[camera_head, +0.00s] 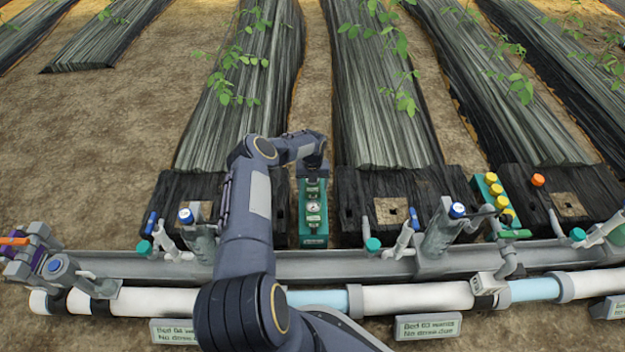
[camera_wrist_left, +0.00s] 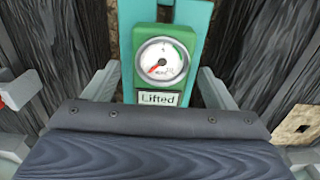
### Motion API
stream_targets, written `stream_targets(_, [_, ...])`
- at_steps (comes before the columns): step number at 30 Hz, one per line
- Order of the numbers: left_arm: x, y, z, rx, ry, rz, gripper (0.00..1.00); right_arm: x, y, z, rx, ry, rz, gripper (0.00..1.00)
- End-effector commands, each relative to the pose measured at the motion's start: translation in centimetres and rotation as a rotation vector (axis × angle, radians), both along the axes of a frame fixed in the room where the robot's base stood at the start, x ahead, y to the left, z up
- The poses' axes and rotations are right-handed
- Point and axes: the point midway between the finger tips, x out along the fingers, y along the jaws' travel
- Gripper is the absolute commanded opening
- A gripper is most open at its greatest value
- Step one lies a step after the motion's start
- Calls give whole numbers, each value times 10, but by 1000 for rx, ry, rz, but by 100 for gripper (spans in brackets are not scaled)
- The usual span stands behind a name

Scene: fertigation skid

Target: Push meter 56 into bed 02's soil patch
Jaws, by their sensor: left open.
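A teal rack (camera_head: 313,225) stands between two dark bed ends and carries small green blocks. One green block with a round white dial (camera_head: 313,207) also shows in the left wrist view (camera_wrist_left: 162,62), with a label reading "Lifted". I cannot read a number 56 on anything. My left gripper (camera_head: 316,165) is over the rack's far end, partly hidden by its wrist. In the left wrist view its open fingers (camera_wrist_left: 157,90) appear on either side of the dial block; contact cannot be told. Tan soil patches show at the bed ends, one in the middle bed (camera_head: 391,211); which is bed 02's is unclear.
A grey pipe rail (camera_head: 340,264) with blue-capped valves (camera_head: 457,210) runs across the front. Bed signs (camera_head: 428,326) stand before it, partly legible. Yellow-capped bottles (camera_head: 495,190) and an orange cap (camera_head: 538,180) are at right. Plants grow on the beds behind.

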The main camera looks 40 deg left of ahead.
Motion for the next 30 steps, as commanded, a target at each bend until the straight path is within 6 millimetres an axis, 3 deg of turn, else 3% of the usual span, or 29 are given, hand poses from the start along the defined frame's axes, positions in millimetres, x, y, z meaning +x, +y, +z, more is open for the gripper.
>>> stream_targets(3, [0, 0, -11, -1, 1, 0, 78, 0, 0, -6, 0, 0, 0, 52])
stream_targets(13, [0, 0, -13, 0, 0, 0, 78, 0, 0, -6, 0, 0, 0, 52])
stream_targets(25, [0, 0, -13, 0, 0, 0, 28, 0, 0, -6, 0, 0, 0, 52])
stream_targets(30, [0, 0, -7, 1, -1, 0, 28, 0, 0, -3, 0, 0, 0, 52])
